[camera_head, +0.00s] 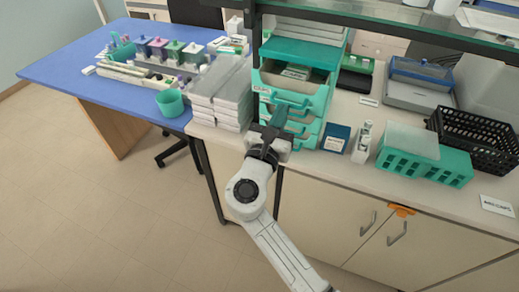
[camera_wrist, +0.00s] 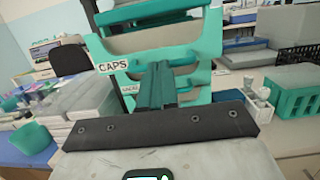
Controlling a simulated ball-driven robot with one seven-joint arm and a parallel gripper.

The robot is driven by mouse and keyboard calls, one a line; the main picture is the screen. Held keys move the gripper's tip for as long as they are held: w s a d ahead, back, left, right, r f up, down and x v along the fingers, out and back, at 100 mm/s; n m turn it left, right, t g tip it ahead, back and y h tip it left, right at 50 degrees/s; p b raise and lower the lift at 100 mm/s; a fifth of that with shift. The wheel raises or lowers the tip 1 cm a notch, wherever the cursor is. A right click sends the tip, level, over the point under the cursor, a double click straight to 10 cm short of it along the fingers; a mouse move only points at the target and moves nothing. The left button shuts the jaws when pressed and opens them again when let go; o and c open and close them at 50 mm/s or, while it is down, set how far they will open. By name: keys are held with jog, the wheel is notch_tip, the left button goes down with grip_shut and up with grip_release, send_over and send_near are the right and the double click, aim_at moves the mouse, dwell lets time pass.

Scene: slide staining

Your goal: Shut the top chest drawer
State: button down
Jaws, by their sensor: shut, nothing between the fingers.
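The teal drawer chest (camera_head: 305,52) stands on the counter with several drawers stacked in it. Its top drawer (camera_head: 309,98) is pulled out toward me, and its open inside shows from above. In the wrist view the top drawer's front (camera_wrist: 195,38) fills the upper middle, with a CAPS label at its lower left. My gripper (camera_head: 279,114) is shut and empty, in front of the chest. In the wrist view its fingers (camera_wrist: 157,82) point at the drawer fronts and hide part of them. I cannot tell whether they touch.
Stacked grey trays (camera_head: 220,98) stand close on the left of the chest. A dark blue box (camera_head: 336,138), a teal rack (camera_head: 425,163) and a black basket (camera_head: 475,140) are on the right. A glass shelf (camera_head: 400,28) runs above. Open floor lies at the left front.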

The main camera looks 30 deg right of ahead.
aim_at(290, 97)
jog(key=x, duration=0.5)
jog(key=shift+f, duration=0.5)
jog(key=shift+w+d+r, duration=0.1)
jog(key=shift+d, duration=0.1)
jog(key=shift+d+r, duration=0.1)
